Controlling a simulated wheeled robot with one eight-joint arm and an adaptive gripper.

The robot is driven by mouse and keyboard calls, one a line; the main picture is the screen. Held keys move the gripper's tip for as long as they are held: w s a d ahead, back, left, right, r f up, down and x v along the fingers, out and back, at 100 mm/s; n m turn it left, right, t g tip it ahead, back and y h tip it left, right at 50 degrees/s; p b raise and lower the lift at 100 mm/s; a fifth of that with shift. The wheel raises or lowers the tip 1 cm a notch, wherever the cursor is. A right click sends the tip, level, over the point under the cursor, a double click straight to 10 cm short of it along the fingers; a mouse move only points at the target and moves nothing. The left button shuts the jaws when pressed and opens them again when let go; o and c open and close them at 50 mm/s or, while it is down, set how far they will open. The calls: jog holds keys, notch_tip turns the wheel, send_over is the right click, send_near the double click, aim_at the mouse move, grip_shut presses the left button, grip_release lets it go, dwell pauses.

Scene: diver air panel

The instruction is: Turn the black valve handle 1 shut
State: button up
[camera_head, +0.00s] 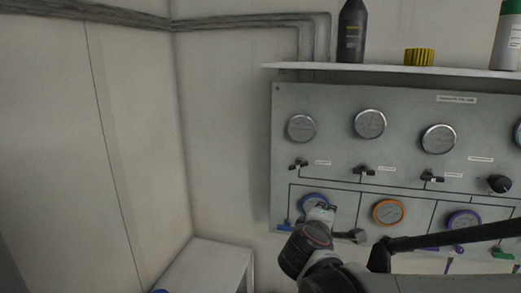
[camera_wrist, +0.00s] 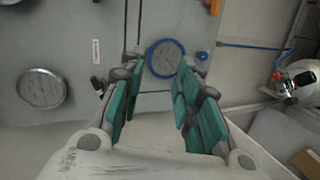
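A black handle, apparently the same one, shows in the wrist view (camera_wrist: 97,84), just left of my left finger. My gripper (camera_head: 322,209) is in front of the blue-rimmed gauge (camera_head: 309,201), below and right of that handle. In the wrist view, my gripper (camera_wrist: 160,78) has its green-padded fingers spread apart with nothing between them. The handle is outside the fingers.
A shelf (camera_head: 400,68) above the panel carries a dark bottle (camera_head: 351,32), a yellow cap (camera_head: 419,57) and a white bottle (camera_head: 507,38). A blue lever (camera_head: 285,226) sits low on the panel. A pale bench (camera_head: 205,268) stands at lower left.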

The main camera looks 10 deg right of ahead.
aim_at(298, 167)
jog(key=w+a+r+n+t+p, duration=0.4)
jog(key=w+a+r+n+t, duration=0.1)
jog(key=w+a+r+n, duration=0.15)
jog(key=shift+n, duration=0.25)
jog(key=x, duration=0.9)
jog(key=f+x, duration=0.1)
jog(key=x, duration=0.3)
jog(key=shift+w+a, duration=0.1)
jog(key=shift+w, duration=0.25)
grip_shut()
